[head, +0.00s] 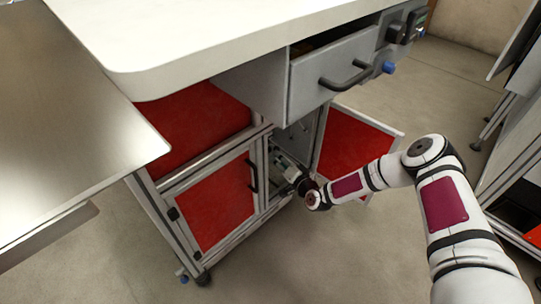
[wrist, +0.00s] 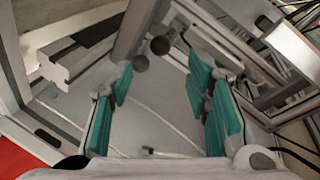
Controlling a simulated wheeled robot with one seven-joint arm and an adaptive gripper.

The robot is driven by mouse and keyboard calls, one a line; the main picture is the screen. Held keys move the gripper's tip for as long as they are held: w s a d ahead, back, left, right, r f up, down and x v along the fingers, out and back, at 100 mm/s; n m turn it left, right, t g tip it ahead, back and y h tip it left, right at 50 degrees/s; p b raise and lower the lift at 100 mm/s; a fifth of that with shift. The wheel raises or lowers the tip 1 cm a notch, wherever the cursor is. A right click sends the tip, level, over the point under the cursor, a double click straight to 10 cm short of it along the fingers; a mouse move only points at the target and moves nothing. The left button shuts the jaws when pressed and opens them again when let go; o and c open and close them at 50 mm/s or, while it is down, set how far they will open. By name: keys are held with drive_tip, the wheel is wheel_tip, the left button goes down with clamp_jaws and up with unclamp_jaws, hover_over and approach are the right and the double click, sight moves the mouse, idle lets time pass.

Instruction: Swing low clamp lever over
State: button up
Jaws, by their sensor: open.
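My gripper (head: 286,168) reaches into the open lower compartment of the workbench cabinet in the head view. In the wrist view its teal-padded fingers (wrist: 160,78) are spread wide, with nothing between the pads. Two small dark round knobs (wrist: 160,45) show just beyond the fingertips, beside a grey upright bar (wrist: 133,28). They may belong to the clamp lever, but I cannot tell for certain. The knobs look apart from the fingers. In the head view the clamp lever cannot be made out in the dark compartment behind my gripper.
An open red door (head: 352,143) stands right of the compartment, near my arm. A shut red door (head: 215,203) with a black handle is at left. A grey drawer (head: 335,72) and white worktop (head: 190,35) overhang. Metal frame bars (wrist: 285,95) lie close at the wrist view's right.

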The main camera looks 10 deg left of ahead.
sight(270, 151)
drive_tip(key=b+x, duration=0.3)
drive_tip(key=x, duration=0.5)
clamp_jaws()
